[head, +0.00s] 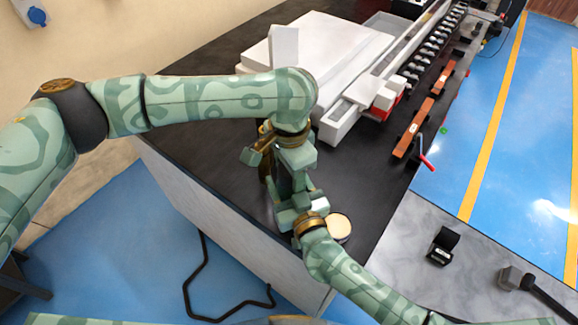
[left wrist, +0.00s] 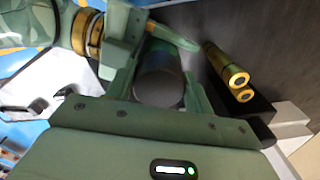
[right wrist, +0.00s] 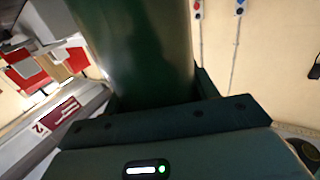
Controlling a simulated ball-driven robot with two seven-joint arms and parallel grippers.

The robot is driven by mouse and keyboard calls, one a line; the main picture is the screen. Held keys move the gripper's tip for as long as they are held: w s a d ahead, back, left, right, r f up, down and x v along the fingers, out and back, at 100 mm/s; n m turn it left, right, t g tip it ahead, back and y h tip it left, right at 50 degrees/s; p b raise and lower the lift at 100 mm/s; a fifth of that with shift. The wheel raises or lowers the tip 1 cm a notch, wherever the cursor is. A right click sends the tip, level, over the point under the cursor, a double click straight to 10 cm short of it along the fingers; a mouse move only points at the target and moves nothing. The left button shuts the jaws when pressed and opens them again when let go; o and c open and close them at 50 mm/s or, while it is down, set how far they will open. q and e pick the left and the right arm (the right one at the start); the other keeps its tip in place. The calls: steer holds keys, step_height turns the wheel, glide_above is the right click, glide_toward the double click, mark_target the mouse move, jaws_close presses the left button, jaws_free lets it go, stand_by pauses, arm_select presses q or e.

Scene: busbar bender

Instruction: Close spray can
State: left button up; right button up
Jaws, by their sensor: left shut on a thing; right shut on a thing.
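The spray can (right wrist: 145,50) is a dark green cylinder filling the upper middle of the right wrist view. My right gripper (head: 298,207) is shut on its body from the side. In the left wrist view, a dark cylinder with a flat grey end, seemingly the can's cap (left wrist: 160,88), sits between my left fingers. My left gripper (head: 285,182) points down over the table and is shut on it. The two grippers meet closely, and the right one also shows in the left wrist view (left wrist: 145,42). They hide most of the can in the head view; the join of cap and can is hidden.
Two brass cylinders (left wrist: 228,72) lie beside the grippers on the black tabletop (head: 220,165). A pale round disc (head: 339,227) is near the table's corner. The white-grey machine (head: 330,60) stands behind. A grey bench with a black tool (head: 442,246) and a hammer (head: 512,279) is at right.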

arm_select(q)
steer(key=shift+s+a+f, duration=0.1)
steer(key=shift+a+f, duration=0.05)
steer(key=shift+f, duration=0.3)
arm_select(e)
steer(key=shift+s+a+r, duration=0.1)
steer(key=shift+a, duration=0.1)
arm_select(q)
steer(key=o, duration=0.6)
arm_select(e)
steer(key=shift+a+r, duration=0.1)
arm_select(q)
steer(key=shift+r, duration=2.2)
arm_select(e)
steer(key=shift+d, duration=0.25)
arm_select(q)
steer(key=c, duration=1)
steer(key=shift+o, duration=0.2)
steer(key=shift+s+d+f, duration=0.1)
steer(key=shift+d, duration=0.1)
